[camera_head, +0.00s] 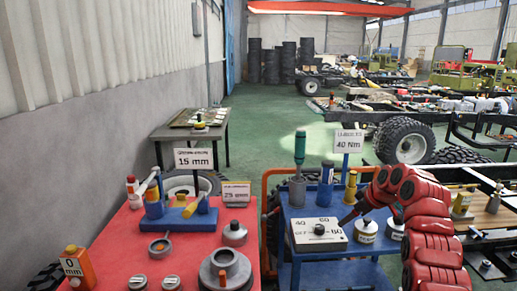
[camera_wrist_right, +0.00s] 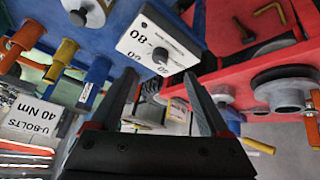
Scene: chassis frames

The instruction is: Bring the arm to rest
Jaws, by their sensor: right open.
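My right arm (camera_head: 428,225), red and segmented, comes in from the lower right of the head view and bends over toward the blue cart (camera_head: 325,275). My right gripper (camera_head: 347,218) is small and dark there, beside the white dial box (camera_head: 318,234) with its black knob. In the right wrist view my right gripper (camera_wrist_right: 162,75) shows two dark fingers spread apart with nothing held between them. The dial box (camera_wrist_right: 155,45) lies beyond the fingertips in that view, apart from them as far as I can tell. My left gripper is not in view.
Jars (camera_head: 366,230), a green-topped tool (camera_head: 299,155) and a "40 Nm" sign (camera_head: 348,141) stand on the blue cart. A red table (camera_head: 120,235) with fittings stands left. A chassis with wheels (camera_head: 403,142) is behind. Green floor (camera_head: 265,110) is clear farther back.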

